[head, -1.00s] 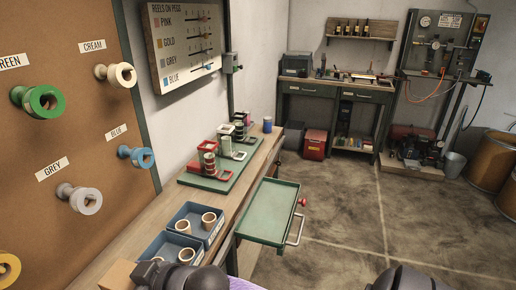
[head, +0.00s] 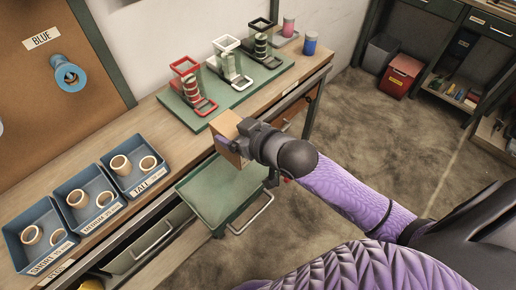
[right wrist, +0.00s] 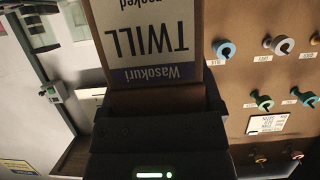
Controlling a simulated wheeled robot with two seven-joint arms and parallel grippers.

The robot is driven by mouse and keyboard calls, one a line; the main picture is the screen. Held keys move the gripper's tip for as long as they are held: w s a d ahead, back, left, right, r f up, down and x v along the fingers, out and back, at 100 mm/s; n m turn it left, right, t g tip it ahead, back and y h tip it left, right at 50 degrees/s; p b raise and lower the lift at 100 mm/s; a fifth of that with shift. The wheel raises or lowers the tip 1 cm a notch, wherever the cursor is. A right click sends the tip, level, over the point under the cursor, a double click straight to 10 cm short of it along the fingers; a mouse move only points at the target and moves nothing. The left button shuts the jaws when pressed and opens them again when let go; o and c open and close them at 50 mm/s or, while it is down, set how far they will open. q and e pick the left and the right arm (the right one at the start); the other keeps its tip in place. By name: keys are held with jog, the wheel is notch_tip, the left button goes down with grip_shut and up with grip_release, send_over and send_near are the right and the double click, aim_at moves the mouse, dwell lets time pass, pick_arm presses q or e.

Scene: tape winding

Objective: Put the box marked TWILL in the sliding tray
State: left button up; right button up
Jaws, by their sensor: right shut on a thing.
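The TWILL box (head: 226,126) is brown cardboard. In the right wrist view its label (right wrist: 148,40) reads TWILL and Wasokuri, upside down. My right gripper (head: 240,143) is shut on the box and holds it up at the bench's front edge, over the back part of the sliding tray as the head view shows it. The sliding tray (head: 207,194) is green, shallow, pulled out from the bench and empty where it shows. The gripper and box hide part of its back right. The gap between box and tray is hard to judge. My left gripper is not in view.
Blue bins marked SHORT (head: 17,243), MEDIUM (head: 66,198) and TALL (head: 111,165) hold wooden rings on the bench. A green board (head: 224,97) with red, white and black reel stands lies behind the box. Open floor (head: 380,130) lies to the right.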

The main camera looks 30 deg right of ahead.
jog(key=f+b, duration=0.1)
jog(key=f, duration=0.2)
jog(key=f+b, duration=0.1)
jog(key=f, duration=0.2)
jog(key=f+b, duration=0.1)
jog(key=f, duration=0.2)
jog(key=shift+a+b, duration=0.25)
jog(key=shift+b, duration=0.15)
jog(key=shift+f, duration=0.1)
jog(key=o, duration=1.2)
jog(key=shift+c, duration=0.2)
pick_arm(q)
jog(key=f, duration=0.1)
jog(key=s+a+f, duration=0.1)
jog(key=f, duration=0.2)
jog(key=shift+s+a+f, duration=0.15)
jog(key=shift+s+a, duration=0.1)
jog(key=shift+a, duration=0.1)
